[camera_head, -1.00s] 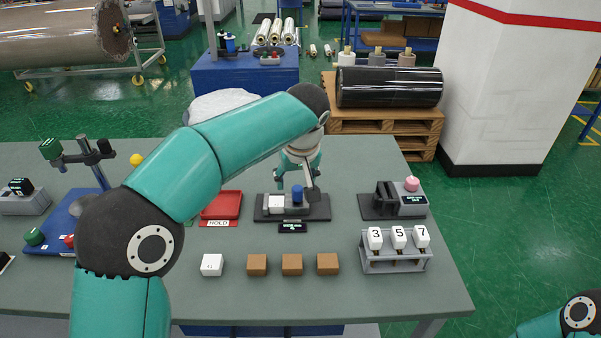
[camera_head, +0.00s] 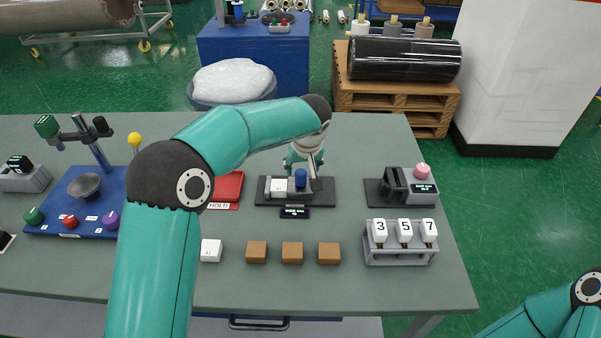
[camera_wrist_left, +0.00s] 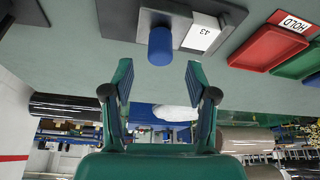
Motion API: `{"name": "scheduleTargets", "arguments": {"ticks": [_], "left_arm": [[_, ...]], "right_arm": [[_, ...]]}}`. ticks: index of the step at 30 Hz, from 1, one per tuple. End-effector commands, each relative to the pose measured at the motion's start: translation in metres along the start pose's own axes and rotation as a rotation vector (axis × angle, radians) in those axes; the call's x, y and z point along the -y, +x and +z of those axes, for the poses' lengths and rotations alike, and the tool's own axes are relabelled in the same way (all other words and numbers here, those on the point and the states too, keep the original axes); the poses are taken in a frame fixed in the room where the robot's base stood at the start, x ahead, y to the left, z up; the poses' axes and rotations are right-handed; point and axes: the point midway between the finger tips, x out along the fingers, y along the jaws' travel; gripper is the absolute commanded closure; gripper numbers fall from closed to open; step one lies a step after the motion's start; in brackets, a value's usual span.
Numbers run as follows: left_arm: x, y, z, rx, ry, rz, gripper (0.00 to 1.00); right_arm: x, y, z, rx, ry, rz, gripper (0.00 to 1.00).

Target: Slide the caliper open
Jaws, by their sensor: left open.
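The caliper (camera_head: 265,196) is a dark base on the table with a pale block (camera_head: 279,186) and an upright blue knob (camera_head: 301,176). A small dark display (camera_head: 294,212) sits in front of it. My left gripper (camera_head: 305,164) is at the caliper's far side, by the blue knob. In the left wrist view, which is upside down, the left gripper (camera_wrist_left: 159,68) is open. The blue knob (camera_wrist_left: 160,46) stands between the lines of its two fingers, just beyond the tips, with no visible contact. The pale block carries a label (camera_wrist_left: 203,34). My right gripper is out of view.
A red tray (camera_head: 229,187) marked HOLD is left of the caliper, partly behind my left arm. Brown blocks (camera_head: 292,253) and a white cube (camera_head: 210,250) lie in front. A grey device (camera_head: 411,187) and a rack of numbered pieces (camera_head: 398,257) are at right.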

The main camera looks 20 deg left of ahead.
Motion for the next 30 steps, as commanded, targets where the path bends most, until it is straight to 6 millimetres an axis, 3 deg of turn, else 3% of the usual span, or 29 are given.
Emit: {"name": "scheduleTargets", "arguments": {"ticks": [3, 9, 22, 23, 30], "left_arm": [[0.0, 0.024, 0.0, 0.003, 0.001, -0.002, 0.42], [-0.001, 0.052, 0.0, 0.001, 0.001, 0.0, 0.42], [-0.002, 0.064, 0.0, -0.001, 0.003, 0.002, 0.42], [-0.002, 0.064, 0.0, -0.001, 0.003, 0.002, 0.44], [-0.003, 0.064, 0.0, 0.0, 0.004, 0.002, 0.84]], "right_arm": [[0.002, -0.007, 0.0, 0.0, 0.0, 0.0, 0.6], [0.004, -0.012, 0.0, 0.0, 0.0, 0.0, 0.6], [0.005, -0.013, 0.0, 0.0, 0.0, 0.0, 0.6], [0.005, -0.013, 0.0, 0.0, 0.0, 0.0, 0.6], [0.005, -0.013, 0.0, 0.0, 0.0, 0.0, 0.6]]}}
